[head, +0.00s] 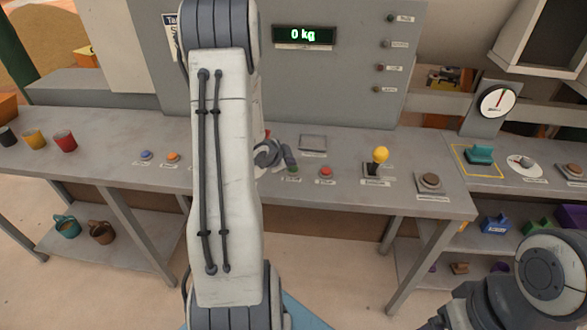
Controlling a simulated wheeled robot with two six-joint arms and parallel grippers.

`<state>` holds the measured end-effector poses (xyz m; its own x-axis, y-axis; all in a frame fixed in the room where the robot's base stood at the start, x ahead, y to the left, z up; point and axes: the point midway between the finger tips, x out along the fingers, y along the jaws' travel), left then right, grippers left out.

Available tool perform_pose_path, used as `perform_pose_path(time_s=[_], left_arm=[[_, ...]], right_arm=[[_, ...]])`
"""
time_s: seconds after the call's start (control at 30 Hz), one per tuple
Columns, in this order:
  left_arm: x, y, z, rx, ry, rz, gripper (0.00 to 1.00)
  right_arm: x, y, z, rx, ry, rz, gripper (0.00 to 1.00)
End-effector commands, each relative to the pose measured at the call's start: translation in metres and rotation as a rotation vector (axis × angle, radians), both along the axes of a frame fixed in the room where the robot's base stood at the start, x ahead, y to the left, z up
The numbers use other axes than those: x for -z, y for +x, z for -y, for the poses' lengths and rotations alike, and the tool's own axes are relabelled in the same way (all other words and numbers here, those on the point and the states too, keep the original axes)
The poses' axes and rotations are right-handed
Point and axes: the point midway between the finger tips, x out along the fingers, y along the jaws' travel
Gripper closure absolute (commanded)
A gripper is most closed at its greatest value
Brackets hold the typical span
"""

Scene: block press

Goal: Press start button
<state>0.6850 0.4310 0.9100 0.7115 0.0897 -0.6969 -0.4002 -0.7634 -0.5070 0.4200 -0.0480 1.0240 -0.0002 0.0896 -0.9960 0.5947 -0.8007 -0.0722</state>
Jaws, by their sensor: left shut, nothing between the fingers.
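A green button (292,171) sits on the grey bench with a small label in front of it; the label is too small to read. A red button (326,172) is to its right, also labelled. My left gripper (289,160) is shut and empty, partly hidden behind my forearm. Its tip is right at the back of the green button and covers part of it; I cannot tell whether it touches.
A yellow-knobbed lever (381,157) and a brown button (430,182) stand further right. Blue (146,154) and orange (173,156) buttons are left of my arm. A display (304,35) on the grey panel reads 0 kg. Cups (65,141) stand at far left.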

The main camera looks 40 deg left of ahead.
Motion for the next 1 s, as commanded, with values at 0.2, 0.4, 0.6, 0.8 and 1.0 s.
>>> perform_pose_path(time_s=[0.2, 0.4, 0.6, 0.8, 1.0], left_arm=[[0.0, 0.0, 0.0, 0.0, 0.0, 0.0, 1.0], [0.002, 0.0, 0.0, 0.0, 0.0, 0.0, 1.0], [0.005, 0.0, 0.0, 0.0, 0.0, 0.0, 1.0], [0.007, 0.0, 0.0, 0.0, 0.0, 0.0, 1.0], [0.01, 0.0, 0.0, 0.0, 0.0, 0.0, 1.0]], right_arm=[[0.0, 0.0, 0.0, 0.0, 0.0, 0.0, 0.19], [0.002, 0.0, 0.0, 0.0, 0.0, 0.0, 0.19], [0.004, 0.0, 0.0, 0.0, 0.0, 0.0, 0.19], [0.006, 0.0, 0.0, 0.0, 0.0, 0.0, 0.19], [0.009, 0.0, 0.0, 0.0, 0.0, 0.0, 0.19]])
